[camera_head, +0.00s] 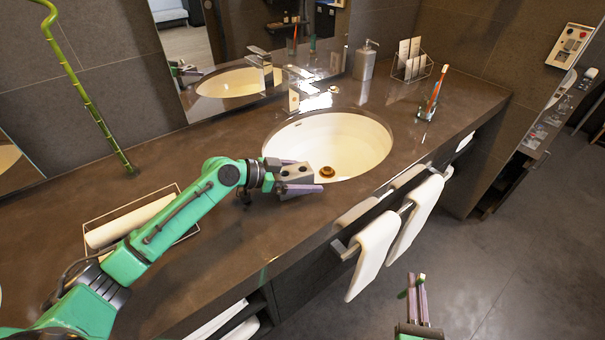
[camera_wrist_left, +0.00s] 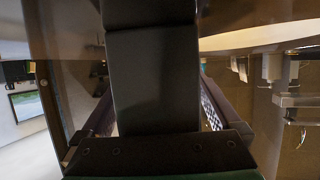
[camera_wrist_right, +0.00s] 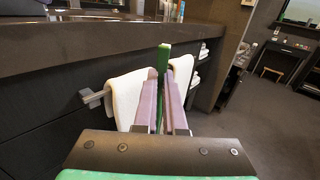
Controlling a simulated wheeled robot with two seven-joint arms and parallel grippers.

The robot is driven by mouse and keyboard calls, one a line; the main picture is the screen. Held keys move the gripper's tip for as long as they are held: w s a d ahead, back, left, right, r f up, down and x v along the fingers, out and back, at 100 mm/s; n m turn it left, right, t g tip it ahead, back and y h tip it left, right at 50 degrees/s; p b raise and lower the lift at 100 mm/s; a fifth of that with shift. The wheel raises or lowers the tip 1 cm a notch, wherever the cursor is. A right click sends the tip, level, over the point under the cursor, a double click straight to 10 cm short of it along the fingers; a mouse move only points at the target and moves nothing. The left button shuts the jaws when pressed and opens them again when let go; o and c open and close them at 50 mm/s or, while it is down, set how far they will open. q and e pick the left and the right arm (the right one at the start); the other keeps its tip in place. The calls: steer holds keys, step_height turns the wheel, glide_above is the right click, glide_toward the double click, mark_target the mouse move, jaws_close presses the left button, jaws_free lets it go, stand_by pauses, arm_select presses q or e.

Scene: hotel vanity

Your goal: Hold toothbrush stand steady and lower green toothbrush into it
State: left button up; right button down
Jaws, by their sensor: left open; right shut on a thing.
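The toothbrush stand (camera_head: 427,110) is a small clear holder on the counter to the right of the sink. An orange-and-white toothbrush (camera_head: 437,88) leans in it. My right gripper (camera_head: 418,287) is low in front of the counter, shut on the green toothbrush (camera_wrist_right: 163,62). In the right wrist view the toothbrush stands up between the pinkish fingers (camera_wrist_right: 164,100); its lower part is hidden. My left gripper (camera_head: 304,176) is open over the counter at the sink's front left edge, well left of the stand. The left wrist view shows neither stand nor green toothbrush clearly.
The oval sink (camera_head: 345,135) and faucet (camera_head: 295,95) lie between my left gripper and the stand. A soap dispenser (camera_head: 366,62) and wire rack (camera_head: 412,68) stand behind. White towels (camera_head: 372,255) hang on the counter front near my right gripper. A wire tray (camera_head: 182,190) sits at left.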

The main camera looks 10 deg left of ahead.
arm_select(q)
jaws_close()
arm_select(e)
steer(key=shift+w, duration=0.1)
